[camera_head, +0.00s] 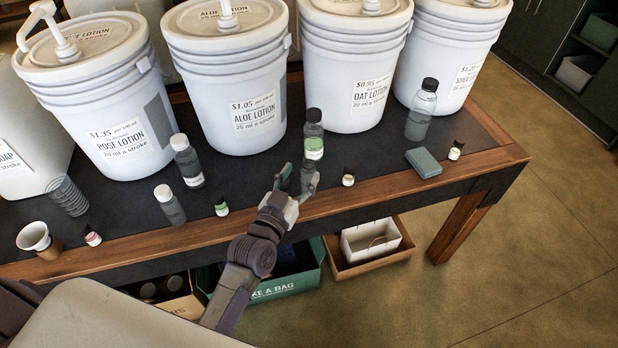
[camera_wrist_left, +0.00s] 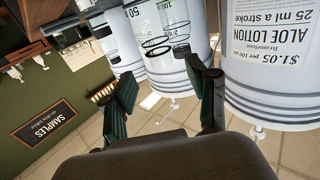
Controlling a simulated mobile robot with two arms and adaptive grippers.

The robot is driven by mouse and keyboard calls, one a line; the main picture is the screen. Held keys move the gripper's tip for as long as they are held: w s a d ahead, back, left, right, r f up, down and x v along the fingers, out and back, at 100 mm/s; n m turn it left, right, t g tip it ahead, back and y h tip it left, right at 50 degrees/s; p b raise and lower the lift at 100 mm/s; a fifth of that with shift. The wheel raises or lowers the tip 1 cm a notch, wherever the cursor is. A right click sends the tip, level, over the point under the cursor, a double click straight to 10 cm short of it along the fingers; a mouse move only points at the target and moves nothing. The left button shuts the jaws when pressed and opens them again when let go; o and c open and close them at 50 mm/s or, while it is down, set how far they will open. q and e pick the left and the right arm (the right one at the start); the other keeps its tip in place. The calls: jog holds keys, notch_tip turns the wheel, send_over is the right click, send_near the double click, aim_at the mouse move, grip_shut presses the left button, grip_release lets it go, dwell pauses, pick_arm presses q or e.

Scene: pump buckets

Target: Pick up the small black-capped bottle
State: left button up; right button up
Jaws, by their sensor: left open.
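A larger clear black-capped bottle (camera_head: 420,112) stands farther right. My right gripper is not in view.
Large white lotion buckets (camera_head: 233,85) line the back of the table (camera_head: 290,222). White-capped bottles (camera_head: 187,162), a paper cup (camera_head: 37,238) and a green block (camera_head: 423,162) stand on it. A green crate (camera_head: 290,285) is below; open floor lies right.

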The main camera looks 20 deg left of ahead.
aim_at(306, 165)
pick_arm(q)
jog(key=w, duration=0.5)
jog(key=shift+w+d+f+p, duration=0.15)
jog(key=shift+w+d+p, duration=0.1)
jog(key=shift+w+p, duration=0.1)
jog(key=c, duration=1.1)
